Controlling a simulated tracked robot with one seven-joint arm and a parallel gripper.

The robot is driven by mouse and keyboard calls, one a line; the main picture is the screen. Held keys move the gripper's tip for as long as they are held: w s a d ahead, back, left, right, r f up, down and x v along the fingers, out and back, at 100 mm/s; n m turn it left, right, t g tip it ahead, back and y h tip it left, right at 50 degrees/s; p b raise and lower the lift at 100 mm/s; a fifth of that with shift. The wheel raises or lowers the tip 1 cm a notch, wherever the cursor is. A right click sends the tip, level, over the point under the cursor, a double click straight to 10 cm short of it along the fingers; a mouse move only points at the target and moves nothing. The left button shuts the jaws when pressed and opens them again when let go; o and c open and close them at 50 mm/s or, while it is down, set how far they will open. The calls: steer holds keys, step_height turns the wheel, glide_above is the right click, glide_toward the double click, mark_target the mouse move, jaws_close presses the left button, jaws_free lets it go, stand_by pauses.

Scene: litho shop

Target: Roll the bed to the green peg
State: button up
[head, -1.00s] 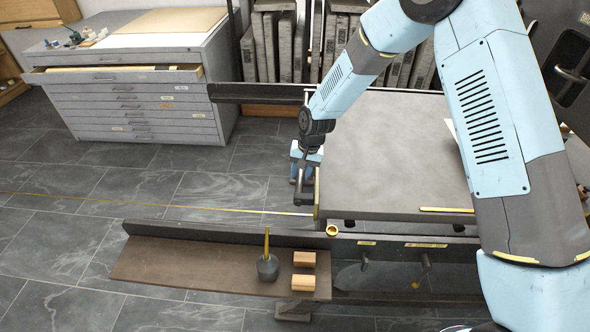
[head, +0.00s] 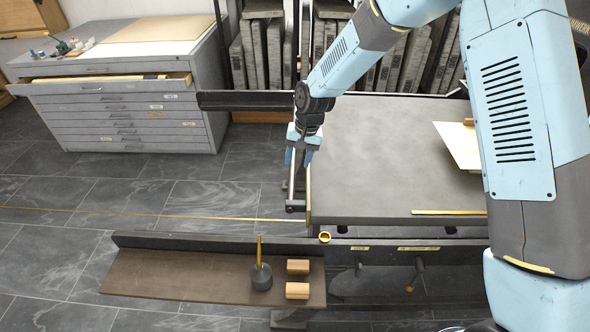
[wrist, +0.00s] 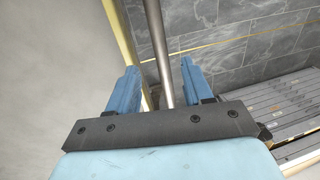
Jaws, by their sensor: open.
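The bed (head: 375,150) is a broad grey slab on the press, with a brass strip along its left edge. A metal handle bar (head: 296,205) runs along that left end; it also shows in the wrist view as a grey rod (wrist: 158,45). My gripper (head: 301,160) is over the bar, just left of the bed's edge, with its blue fingers pointing down. In the wrist view my gripper (wrist: 157,80) is open, and the rod passes between the two fingers, with no clear contact on either. I cannot make out a green peg in either view.
Dark rails (head: 250,101) extend left of the bed. A brown shelf (head: 150,280) at the front holds a dark pot (head: 261,276) and two wooden blocks (head: 298,267). A pale sheet (head: 458,144) lies on the bed. A grey drawer cabinet (head: 120,115) stands back left; the floor between is clear.

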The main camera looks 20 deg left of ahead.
steer(key=shift+d+r, duration=0.25)
steer(key=shift+r, duration=0.95)
steer(key=shift+d+r, duration=0.2)
steer(key=shift+r, duration=1)
steer(key=shift+w, duration=0.1)
steer(key=s+d+r+m+t, duration=0.1)
steer(key=d+r+m+t, duration=0.15)
steer(key=d+r, duration=2.15)
steer(key=s+d+r+t+h, duration=0.1)
steer(key=s+d+r+t, duration=0.1)
steer(key=s+d, duration=0.7)
steer(key=s+d+r+m+t+h, duration=0.1)
steer(key=s+d+r+t, duration=0.1)
steer(key=s+d, duration=0.8)
steer(key=d, duration=0.2)
steer(key=shift+s+d+r, duration=0.15)
steer(key=shift+d+r, duration=0.1)
steer(key=shift+d, duration=0.1)
